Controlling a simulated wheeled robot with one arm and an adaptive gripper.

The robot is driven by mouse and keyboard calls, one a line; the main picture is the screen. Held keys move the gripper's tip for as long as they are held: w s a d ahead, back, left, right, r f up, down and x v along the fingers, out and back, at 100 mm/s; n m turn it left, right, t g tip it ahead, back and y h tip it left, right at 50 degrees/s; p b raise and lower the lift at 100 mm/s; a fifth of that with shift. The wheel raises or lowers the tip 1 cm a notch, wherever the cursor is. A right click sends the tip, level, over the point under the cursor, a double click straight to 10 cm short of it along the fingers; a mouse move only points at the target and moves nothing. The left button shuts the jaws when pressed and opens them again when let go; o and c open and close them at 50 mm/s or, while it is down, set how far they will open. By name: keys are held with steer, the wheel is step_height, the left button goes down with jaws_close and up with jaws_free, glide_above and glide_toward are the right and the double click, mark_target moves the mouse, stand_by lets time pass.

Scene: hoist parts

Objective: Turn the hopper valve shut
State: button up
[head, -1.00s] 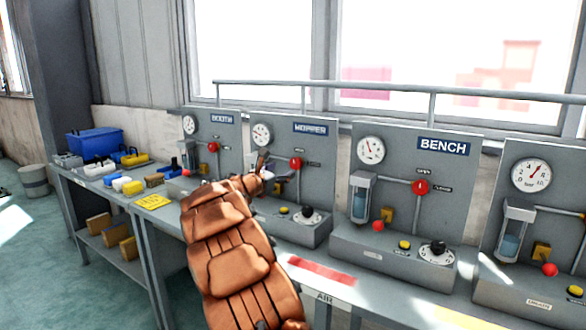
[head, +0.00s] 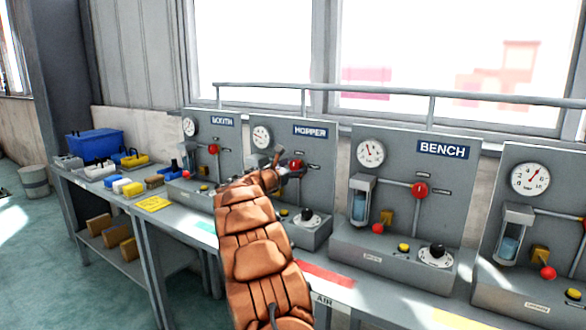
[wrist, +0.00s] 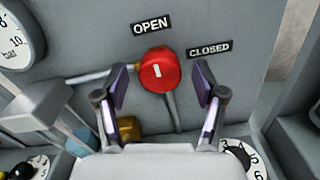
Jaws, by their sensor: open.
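The hopper valve is a round red knob (wrist: 160,70) on the grey HOPPER panel. In the wrist view its short white mark points up, roughly toward the OPEN label (wrist: 151,24). The CLOSED label (wrist: 209,48) is to its upper right. My gripper (wrist: 162,82) is open, with one finger on each side of the knob and visible gaps between. I cannot tell how deep the fingers reach. In the head view the red knob (head: 297,164) shows just beside my gripper (head: 281,166), and my arm hides part of the panel.
The BENCH panel (head: 459,185) stands to the right with its own red knob (head: 419,189). The BOOTH panel (head: 228,140) is to the left. A gauge (wrist: 18,38) and a pipe sit left of the valve; a yellow part (wrist: 128,127) is below.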

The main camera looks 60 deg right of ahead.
steer(key=c, duration=1.1)
steer(key=shift+f, duration=0.1)
steer(key=shift+c, duration=0.2)
